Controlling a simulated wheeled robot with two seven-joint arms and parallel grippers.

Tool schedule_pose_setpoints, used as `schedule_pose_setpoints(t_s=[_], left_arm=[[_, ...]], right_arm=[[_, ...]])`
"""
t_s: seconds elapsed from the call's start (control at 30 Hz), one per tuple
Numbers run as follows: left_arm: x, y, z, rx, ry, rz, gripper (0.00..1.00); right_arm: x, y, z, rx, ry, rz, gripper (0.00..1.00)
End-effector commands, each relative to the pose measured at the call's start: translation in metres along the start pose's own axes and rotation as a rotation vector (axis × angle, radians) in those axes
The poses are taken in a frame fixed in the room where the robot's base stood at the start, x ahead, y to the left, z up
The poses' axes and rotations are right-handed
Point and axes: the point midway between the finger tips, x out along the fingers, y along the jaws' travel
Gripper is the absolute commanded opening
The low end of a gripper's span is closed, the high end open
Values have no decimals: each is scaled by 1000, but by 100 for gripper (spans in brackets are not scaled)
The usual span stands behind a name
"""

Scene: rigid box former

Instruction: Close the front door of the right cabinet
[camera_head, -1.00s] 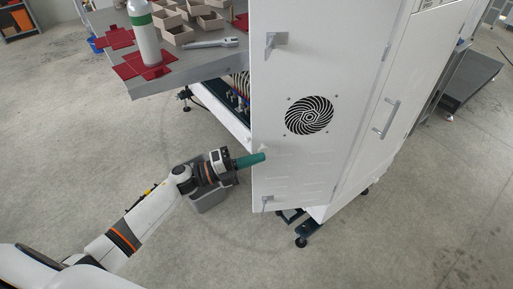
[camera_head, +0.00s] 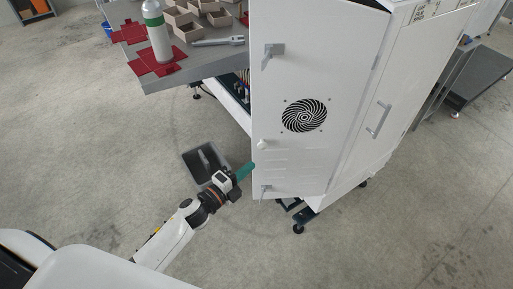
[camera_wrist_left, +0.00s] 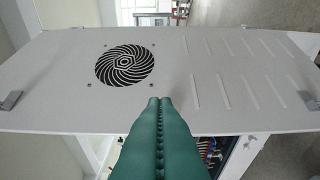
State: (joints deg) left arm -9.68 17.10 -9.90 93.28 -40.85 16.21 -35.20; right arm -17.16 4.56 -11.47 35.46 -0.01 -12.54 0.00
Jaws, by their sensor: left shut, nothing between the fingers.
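The white front door (camera_head: 300,160) of the right cabinet stands open, with a round fan grille (camera_head: 304,116) and two metal handles. Its left edge stands out from the cabinet, and wiring shows behind it. My left gripper (camera_head: 250,168) has green fingers, shut and empty, beside the lower left edge of the door. In the left wrist view the fingertips (camera_wrist_left: 160,102) overlap the door panel (camera_wrist_left: 170,75) near the grille; I cannot tell whether they touch it. My right gripper is not in view.
A grey table (camera_head: 200,70) with a white bottle (camera_head: 157,32), red pieces and several tan boxes stands at the upper left. A grey bin (camera_head: 190,160) sits on the floor behind my left gripper. The cabinet's white side (camera_head: 400,85) has a handle.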

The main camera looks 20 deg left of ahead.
Motion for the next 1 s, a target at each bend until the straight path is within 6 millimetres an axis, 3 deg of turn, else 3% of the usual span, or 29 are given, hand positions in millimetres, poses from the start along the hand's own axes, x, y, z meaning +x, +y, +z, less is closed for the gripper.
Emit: schedule_pose_setpoints(t_s=[0.2,0.4,1.0], left_arm=[[48,2,0,-1,-1,2,0],[67,1,-21,1,0,0,0],[75,0,-29,0,-7,1,0]], right_arm=[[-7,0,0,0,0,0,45],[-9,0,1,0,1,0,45],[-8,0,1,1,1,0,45]])
